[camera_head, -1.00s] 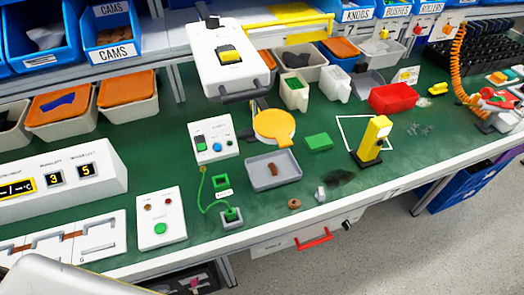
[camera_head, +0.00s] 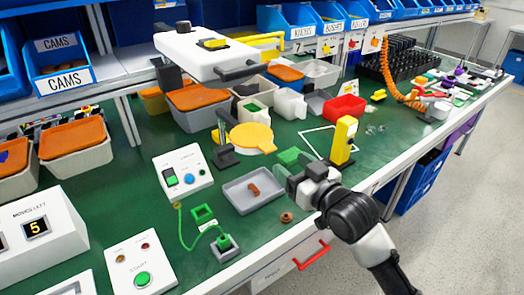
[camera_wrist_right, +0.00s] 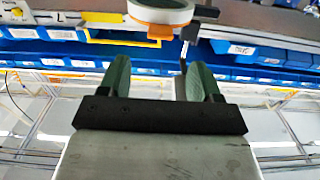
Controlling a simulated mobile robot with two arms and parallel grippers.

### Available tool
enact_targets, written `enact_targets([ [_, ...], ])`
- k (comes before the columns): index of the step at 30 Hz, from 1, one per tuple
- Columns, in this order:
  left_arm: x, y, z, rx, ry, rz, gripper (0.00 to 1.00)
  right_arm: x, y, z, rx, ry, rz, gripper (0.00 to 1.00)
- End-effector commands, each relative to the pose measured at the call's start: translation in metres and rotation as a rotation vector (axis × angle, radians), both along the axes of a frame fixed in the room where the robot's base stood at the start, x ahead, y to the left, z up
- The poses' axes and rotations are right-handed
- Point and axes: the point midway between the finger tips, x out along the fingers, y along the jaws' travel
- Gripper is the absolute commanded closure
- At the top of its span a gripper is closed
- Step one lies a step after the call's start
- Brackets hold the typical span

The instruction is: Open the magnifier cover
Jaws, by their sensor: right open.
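The magnifier has a round yellow-orange cover (camera_head: 252,137) with a small tab on its right side, on a dark stand (camera_head: 226,158) on the green bench. The cover lies flat over the lens. My right gripper (camera_head: 288,181) is above the front of the bench, to the right of and nearer than the cover, apart from it. In the right wrist view its two green-grey fingers (camera_wrist_right: 161,80) are spread with nothing between them. The magnifier's white and orange ring (camera_wrist_right: 160,14) shows beyond the fingertips at the top. My left gripper is not in view.
A grey tray (camera_head: 235,202) with a brown piece lies in front of the magnifier. A green block (camera_head: 291,157) and an upright yellow device (camera_head: 343,141) stand close to my right gripper. A switch box (camera_head: 183,171) stands left.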

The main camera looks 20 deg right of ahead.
Motion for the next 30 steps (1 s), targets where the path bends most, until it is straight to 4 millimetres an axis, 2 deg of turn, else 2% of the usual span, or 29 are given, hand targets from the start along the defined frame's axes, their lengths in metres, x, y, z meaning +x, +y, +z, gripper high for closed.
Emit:
enact_targets([
  [6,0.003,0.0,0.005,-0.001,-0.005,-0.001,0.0,0.041,0.015,0.002,0.003,-0.001,0.001,0.36],
  [13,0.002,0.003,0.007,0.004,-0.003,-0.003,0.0,0.073,0.027,0.001,0.001,0.0,0.0,0.36],
  [18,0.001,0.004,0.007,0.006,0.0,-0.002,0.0,0.084,0.031,0.0,0.0,0.001,-0.001,0.36],
  [26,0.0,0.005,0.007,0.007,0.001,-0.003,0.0,0.085,0.031,0.0,-0.002,0.002,0.0,0.36],
  [30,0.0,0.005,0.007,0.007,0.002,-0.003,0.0,0.084,0.031,0.0,-0.002,0.002,-0.001,0.55],
])
